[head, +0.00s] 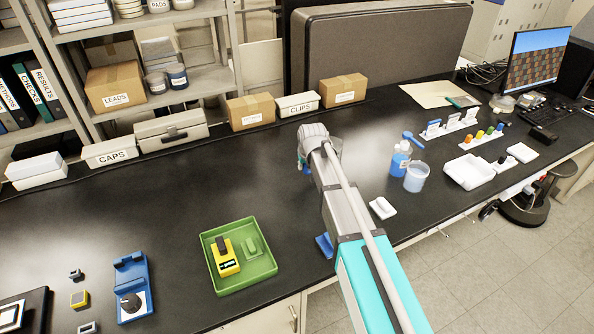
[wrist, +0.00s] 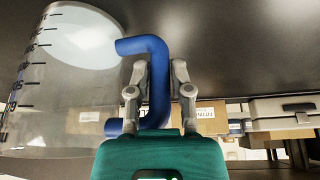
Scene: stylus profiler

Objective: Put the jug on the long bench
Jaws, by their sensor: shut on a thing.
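The jug (wrist: 55,95) is a clear vessel with dark graduation marks and a blue handle (wrist: 158,75). It fills the left of the wrist view. My gripper (wrist: 161,72) is shut on the handle, with a finger on each side of it. In the head view my arm hides most of the gripper, and only a bit of the jug (head: 337,146) shows beside the wrist. The jug is over the long bench (head: 160,195), a black-topped bench. I cannot tell whether it touches the top.
A blue bottle (head: 400,160) and a beaker (head: 416,177) stand right of my arm, near a white tray (head: 467,171). A green tray (head: 240,282) lies at the front. Boxes (head: 250,109) line the back.

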